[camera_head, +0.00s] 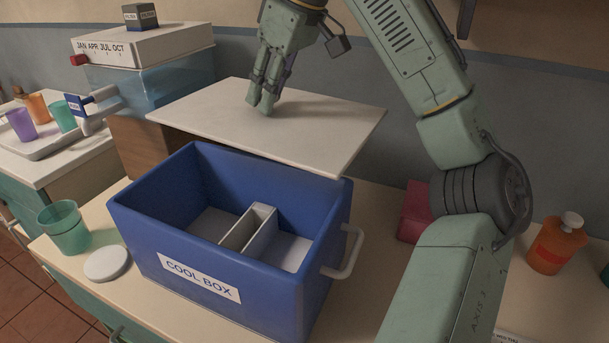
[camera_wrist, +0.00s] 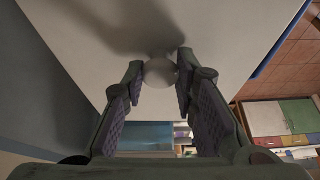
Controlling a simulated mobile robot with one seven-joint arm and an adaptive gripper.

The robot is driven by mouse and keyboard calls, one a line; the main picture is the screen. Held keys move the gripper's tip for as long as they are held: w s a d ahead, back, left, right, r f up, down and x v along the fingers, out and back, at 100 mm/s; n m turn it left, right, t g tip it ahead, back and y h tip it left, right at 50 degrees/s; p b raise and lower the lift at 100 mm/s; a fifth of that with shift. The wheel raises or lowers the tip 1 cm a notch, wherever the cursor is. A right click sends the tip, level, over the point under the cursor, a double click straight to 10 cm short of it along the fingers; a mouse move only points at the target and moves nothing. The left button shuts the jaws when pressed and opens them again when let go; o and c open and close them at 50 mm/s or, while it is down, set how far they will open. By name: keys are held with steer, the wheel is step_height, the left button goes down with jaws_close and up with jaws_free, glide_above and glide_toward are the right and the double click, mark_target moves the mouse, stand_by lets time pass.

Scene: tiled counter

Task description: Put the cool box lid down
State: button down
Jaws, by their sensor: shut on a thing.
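The cool box lid (camera_head: 320,130) is a flat white panel, seen behind and above the back rim of the blue cool box (camera_head: 150,215). My gripper (camera_head: 264,108) points down at the lid's upper face. In the wrist view my gripper (camera_wrist: 158,75) is shut on a pale round knob (camera_wrist: 159,72) on the lid (camera_wrist: 225,45). The knob is hidden by the fingers in the head view. The cool box is open at the top, with a pale divider (camera_head: 248,228) inside. The lid hides what is directly under it, so its contact below cannot be told.
A water dispenser (camera_head: 150,80) stands at the back left beside a tray (camera_head: 45,148) of cups. A red block (camera_head: 415,212) and orange bottle (camera_head: 556,245) are at the right.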

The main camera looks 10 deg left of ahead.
steer(key=shift+n, duration=0.3)
steer(key=w+p, duration=0.1)
steer(key=w, duration=0.1)
steer(key=w+a+p, duration=0.1)
steer(key=w, duration=0.2)
steer(key=w+p, duration=0.1)
steer(key=w, duration=0.1)
steer(key=shift+w+a+f, duration=0.15)
steer(key=shift+w+f, duration=0.05)
steer(key=shift+w, duration=0.05)
steer(key=w+f, duration=0.1)
steer(key=f, duration=0.7)
steer(key=w+f, duration=0.2)
steer(key=f, duration=0.6)
steer(key=w+a+f, duration=0.1)
steer(key=w+f, duration=0.1)
steer(key=f, duration=0.7)
steer(key=shift+w+b, duration=0.15)
steer(key=shift+b, duration=0.25)
steer(key=shift+w+d, duration=0.15)
steer(key=shift+d, duration=0.1)
steer(key=d, duration=0.1)
steer(key=d+b, duration=0.1)
steer(key=w+d+f+b, duration=0.1)
steer(key=shift+d, duration=0.15)
steer(key=shift+f+b, duration=0.1)
steer(key=shift+b, duration=0.35)
